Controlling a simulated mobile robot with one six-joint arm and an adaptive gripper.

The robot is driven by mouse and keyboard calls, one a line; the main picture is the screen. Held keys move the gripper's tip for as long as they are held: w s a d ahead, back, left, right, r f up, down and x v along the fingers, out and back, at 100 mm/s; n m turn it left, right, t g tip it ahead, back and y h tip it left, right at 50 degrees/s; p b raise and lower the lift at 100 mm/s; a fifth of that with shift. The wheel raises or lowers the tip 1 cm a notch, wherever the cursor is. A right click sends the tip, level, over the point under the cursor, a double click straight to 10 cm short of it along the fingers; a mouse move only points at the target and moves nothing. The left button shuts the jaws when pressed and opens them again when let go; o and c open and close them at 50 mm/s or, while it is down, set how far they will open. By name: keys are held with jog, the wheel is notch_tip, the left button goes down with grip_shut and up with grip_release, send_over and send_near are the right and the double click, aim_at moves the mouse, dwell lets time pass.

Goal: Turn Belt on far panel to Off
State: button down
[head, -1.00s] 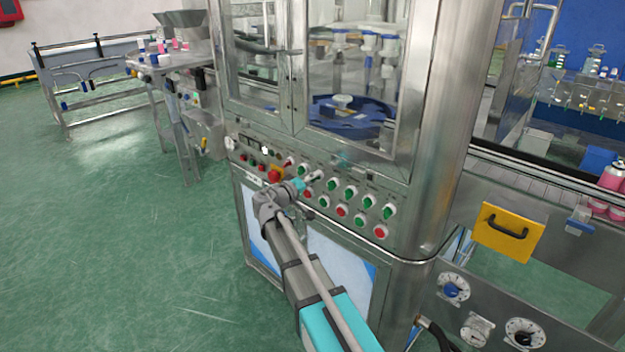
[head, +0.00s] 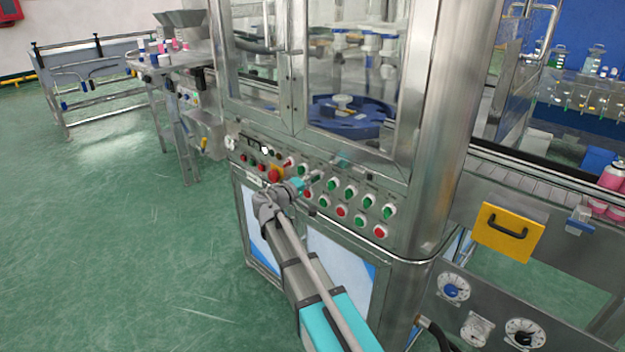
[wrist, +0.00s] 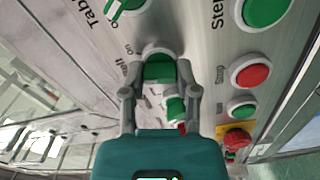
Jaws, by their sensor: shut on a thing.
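The Belt knob (wrist: 158,68) is a green selector in a white ring, seen between my fingers in the wrist view. Its label reads partly "Belt", with "On" beside it; the rest is hidden. My gripper (wrist: 160,78) is shut on this knob, one finger on each side. In the head view my gripper (head: 312,180) is at the control panel (head: 400,228) on the front of the steel machine, and it covers the knob there. The knob's exact pointing direction is hard to tell.
Another green selector (wrist: 125,5) with a label starting "Tabl" sits close by. Green and red buttons (wrist: 251,74) lie to the right. A red emergency stop on a yellow base (head: 274,174) is left of my gripper. Glass doors rise above the panel; green floor lies open at left.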

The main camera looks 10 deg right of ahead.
jog(key=n, duration=0.4)
jog(key=shift+n, duration=2.5)
jog(key=shift+c, duration=1.8)
grip_release()
jog(key=v, duration=1.2)
